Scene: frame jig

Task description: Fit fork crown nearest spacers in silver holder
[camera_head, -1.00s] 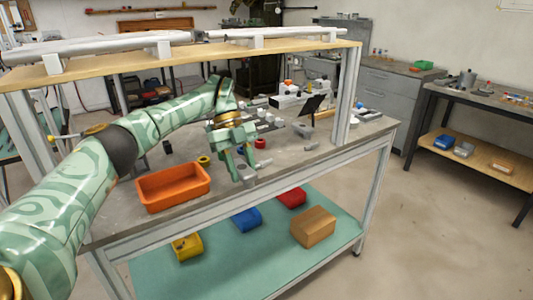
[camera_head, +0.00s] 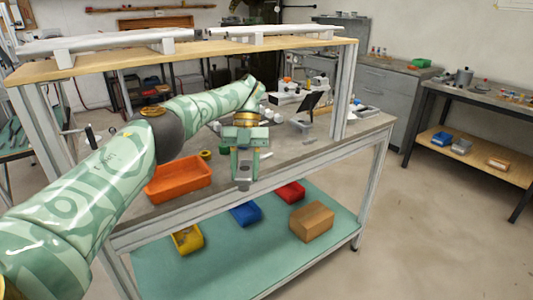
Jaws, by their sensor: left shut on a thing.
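My left gripper (camera_head: 244,166) points down at the bench's front edge, right of the orange tray. It is shut on a small grey part (camera_head: 243,184), largely hidden by the fingers; I cannot tell its shape well enough to be sure it is the fork crown. Small pale pieces (camera_head: 272,116) lie on the bench behind the gripper, and a grey item (camera_head: 300,125) lies to their right. I cannot tell which things are the spacers or the silver holder. My right gripper is not in view.
The orange tray (camera_head: 178,180) stands left of the gripper, with a yellow ring (camera_head: 206,155) behind it. A wooden shelf (camera_head: 290,48) spans above the bench. A dark tilted panel (camera_head: 311,102) stands at the back right. The bench top right of the gripper is mostly clear.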

